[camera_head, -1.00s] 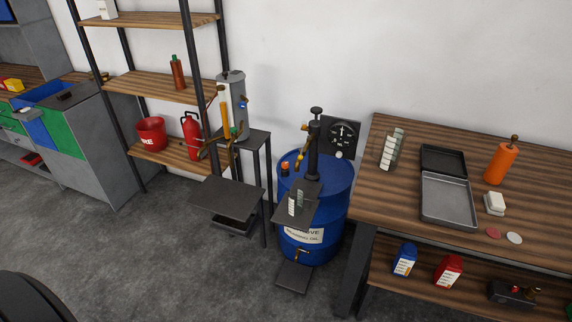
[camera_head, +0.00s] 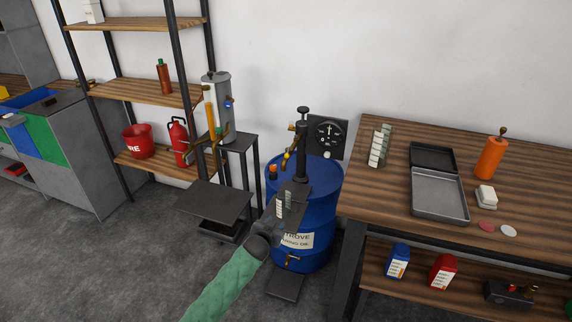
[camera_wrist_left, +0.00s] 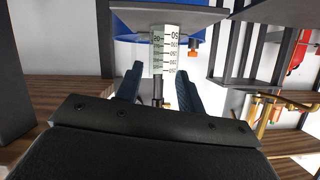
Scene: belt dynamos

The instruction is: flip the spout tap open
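A brass spout with a tap (camera_head: 290,150) is on the black hand pump (camera_head: 303,165) on top of the blue drum (camera_head: 333,195). My left gripper (camera_head: 276,214), at the end of a green-sleeved arm, is at the clear graduated measure (camera_head: 285,204) on the dark plate before the drum, below the spout. In the left wrist view the fingers (camera_wrist_left: 158,88) are apart, with the measure (camera_wrist_left: 167,50) between and beyond their tips. I cannot tell whether they touch it. My right gripper is not in view.
A grey cylinder dispenser (camera_head: 216,98) with brass fittings stands left of the drum. A wooden bench (camera_head: 375,207) on the right holds another measure (camera_head: 379,146), a grey tray (camera_head: 438,193) and an orange bottle (camera_head: 491,158). The floor at front left is clear.

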